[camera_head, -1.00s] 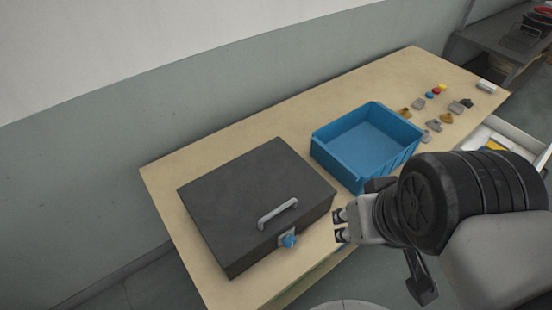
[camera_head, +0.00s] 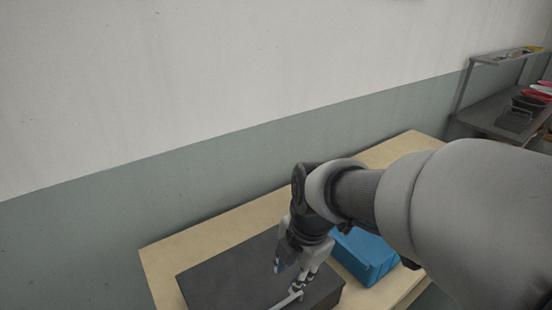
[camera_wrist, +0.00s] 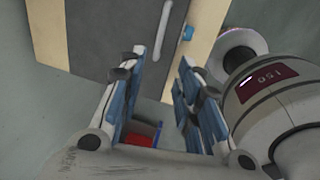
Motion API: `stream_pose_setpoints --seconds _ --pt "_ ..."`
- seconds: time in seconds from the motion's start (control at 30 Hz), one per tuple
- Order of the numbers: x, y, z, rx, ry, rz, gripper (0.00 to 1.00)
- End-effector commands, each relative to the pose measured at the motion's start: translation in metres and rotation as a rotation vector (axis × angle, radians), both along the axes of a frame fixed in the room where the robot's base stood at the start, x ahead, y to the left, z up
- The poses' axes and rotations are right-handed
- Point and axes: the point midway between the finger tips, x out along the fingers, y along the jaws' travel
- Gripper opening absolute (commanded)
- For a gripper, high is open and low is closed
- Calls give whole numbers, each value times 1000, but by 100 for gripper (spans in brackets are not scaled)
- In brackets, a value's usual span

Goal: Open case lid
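The dark grey case (camera_head: 225,278) lies on the table with its lid shut; its lower part is cut off by the head view's bottom edge. Its light grey handle (camera_head: 287,301) is on the lid. My gripper (camera_head: 290,274) is above the lid, close to the handle, pointing down. In the wrist view my gripper (camera_wrist: 164,60) is open, with nothing between its fingers. I cannot tell whether a finger touches the handle.
The blue bin (camera_head: 368,258) stands right of the case, partly behind my arm. The wooden table (camera_head: 160,250) has a bare strip behind the case. A wall (camera_head: 130,205) runs along the back. A shelf rack (camera_head: 500,100) stands far right.

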Motion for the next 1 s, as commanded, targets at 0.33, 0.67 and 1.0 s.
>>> stream_pose_setpoints --seconds 0.33,0.67,1.0 --pt "9 7 -66 -1 5 -2 31" --pt "20 14 -134 -2 4 -2 31" --pt "27 18 -166 0 0 -4 31"
